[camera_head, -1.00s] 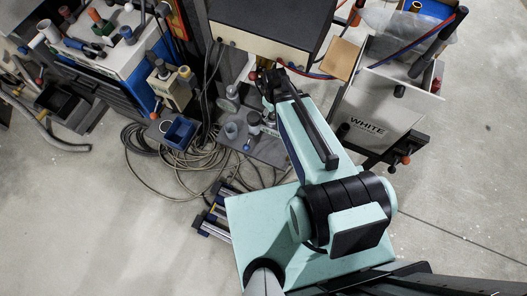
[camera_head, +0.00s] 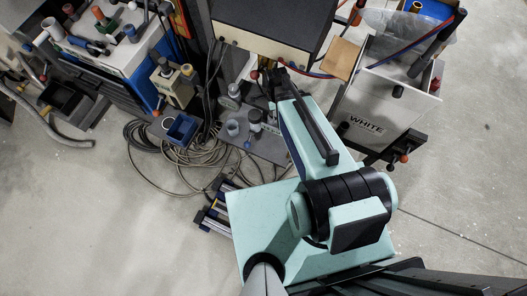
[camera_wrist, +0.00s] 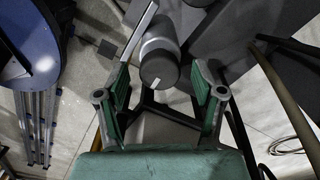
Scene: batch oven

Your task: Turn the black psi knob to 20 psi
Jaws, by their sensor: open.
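A dark grey-black round knob (camera_wrist: 159,68) with a short white mark on its face is in the upper middle of the wrist view. The mark points towards the lower part of that picture. My gripper (camera_wrist: 163,80) is open, with one green-padded finger to the left of the knob and one to the right. A gap shows on each side, and neither finger clearly touches it. No psi scale or reading is legible. In the head view the knob cannot be made out; my arm and the oven's edge crowd that spot.
In the head view, the dark-topped oven box (camera_head: 275,22) stands behind my gripper. A white cabinet marked WHITE (camera_head: 372,120) is to the right. Cables (camera_head: 195,168) lie coiled on the floor at left.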

